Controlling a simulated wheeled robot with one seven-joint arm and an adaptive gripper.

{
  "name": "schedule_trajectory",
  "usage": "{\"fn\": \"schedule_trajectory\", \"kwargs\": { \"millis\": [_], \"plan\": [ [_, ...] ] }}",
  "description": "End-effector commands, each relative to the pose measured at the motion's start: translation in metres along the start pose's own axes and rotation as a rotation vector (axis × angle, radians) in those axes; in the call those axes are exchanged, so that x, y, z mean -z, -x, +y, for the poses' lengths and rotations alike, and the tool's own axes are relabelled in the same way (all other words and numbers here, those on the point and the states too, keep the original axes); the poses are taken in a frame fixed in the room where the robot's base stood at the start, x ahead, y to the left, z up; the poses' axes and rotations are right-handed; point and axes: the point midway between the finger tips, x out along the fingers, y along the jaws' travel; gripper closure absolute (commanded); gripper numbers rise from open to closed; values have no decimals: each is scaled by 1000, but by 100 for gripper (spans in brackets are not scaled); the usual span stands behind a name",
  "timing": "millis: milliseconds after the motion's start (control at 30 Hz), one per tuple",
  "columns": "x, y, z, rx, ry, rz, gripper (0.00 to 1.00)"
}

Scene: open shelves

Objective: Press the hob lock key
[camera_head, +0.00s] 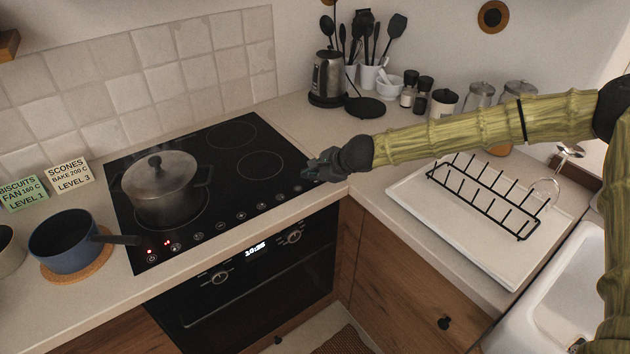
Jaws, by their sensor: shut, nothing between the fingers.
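The black glass hob (228,190) is set in the counter at centre left. A row of touch keys (220,225) with small pale symbols runs along its front edge. Red lights show at the left end of the row, near the power symbol (152,258). The symbols are too small to tell which is the lock key. My gripper (310,170) is shut and empty near the hob's right end, close to the right end of the key row. Its height above the glass is hard to judge, and it may hide part of that corner.
A steaming lidded pot (160,190) stands on the hob's left side. A blue saucepan (65,240) sits left of the hob, its handle reaching over the hob's edge. A kettle (328,78) stands behind; a dish rack (485,195) is at right. The oven (250,285) is below.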

Motion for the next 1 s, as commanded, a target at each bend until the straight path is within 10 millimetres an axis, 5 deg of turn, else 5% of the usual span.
{"fn": "schedule_trajectory", "kwargs": {
  "millis": [1000],
  "plan": [
    [-5, 9, -6, -3, -1, 3, 100]
  ]
}}
